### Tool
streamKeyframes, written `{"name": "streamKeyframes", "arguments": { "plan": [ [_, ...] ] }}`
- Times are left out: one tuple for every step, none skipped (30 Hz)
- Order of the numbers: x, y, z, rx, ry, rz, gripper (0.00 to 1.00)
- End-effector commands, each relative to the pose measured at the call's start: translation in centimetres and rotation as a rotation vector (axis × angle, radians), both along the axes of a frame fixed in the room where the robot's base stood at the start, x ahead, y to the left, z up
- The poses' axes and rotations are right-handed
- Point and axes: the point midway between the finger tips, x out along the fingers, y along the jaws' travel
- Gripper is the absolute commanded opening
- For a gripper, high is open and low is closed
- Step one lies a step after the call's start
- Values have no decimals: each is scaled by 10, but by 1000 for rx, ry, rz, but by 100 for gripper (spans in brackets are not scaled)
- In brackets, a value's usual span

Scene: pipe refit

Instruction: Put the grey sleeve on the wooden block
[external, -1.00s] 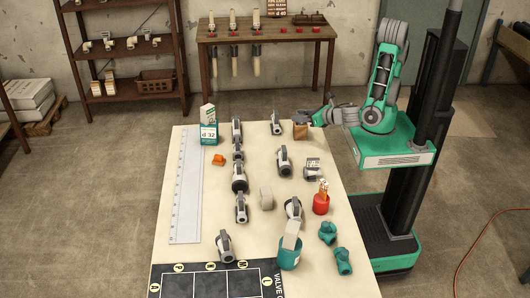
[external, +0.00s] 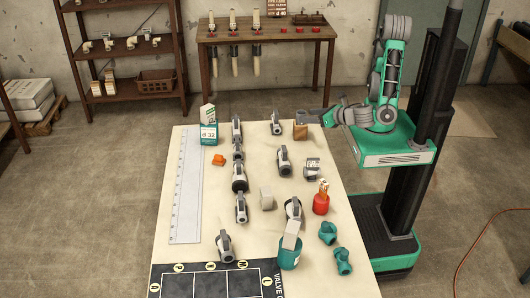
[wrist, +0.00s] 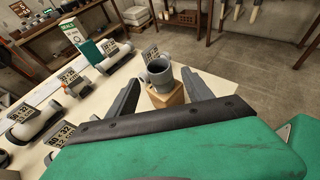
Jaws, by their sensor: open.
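The grey sleeve (wrist: 159,76), a short hollow piece with stubs at its sides, sits on top of the wooden block (wrist: 167,98) in the wrist view. In the external view the wooden block (external: 300,132) stands at the far right of the white table, with the sleeve (external: 302,117) as a small grey shape on top. My gripper (wrist: 161,79) is open, one finger to each side of the sleeve in the picture, with visible gaps. In the external view my gripper (external: 318,115) reaches in from the right; its fingertips are too small to make out.
Several grey-and-white valves stand in rows on the table, one (external: 276,123) just left of the block. A red cup (external: 321,204), teal fittings (external: 328,232), a teal container (external: 289,258) and a white ruler (external: 186,190) are also there. Bare table lies between the rows.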

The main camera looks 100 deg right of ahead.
Motion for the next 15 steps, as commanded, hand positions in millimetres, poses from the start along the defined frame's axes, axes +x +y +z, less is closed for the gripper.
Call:
{"name": "streamKeyframes", "arguments": {
  "plan": [
    [-6, 9, 6, -1, 1, 11, 59],
    [-10, 13, 8, -1, 1, 11, 59],
    [-16, 18, 11, -1, 0, 9, 59],
    [-20, 23, 14, -2, 0, 9, 59],
    [-24, 27, 16, -1, 0, 8, 59],
    [-29, 31, 19, -1, 0, 7, 59],
    [-32, 34, 20, -1, -1, 8, 59],
    [-35, 37, 22, -1, 0, 6, 59],
    [-39, 40, 24, -3, 1, 4, 59],
    [-41, 42, 25, -2, 0, 5, 59],
    [-43, 44, 26, -1, 1, 3, 59],
    [-45, 44, 26, 3, 1, -4, 59],
    [-46, 44, 25, 14, 2, -14, 59],
    [-47, 44, 24, 32, 3, -34, 59],
    [-48, 42, 20, 73, 8, -75, 59]
  ]
}}
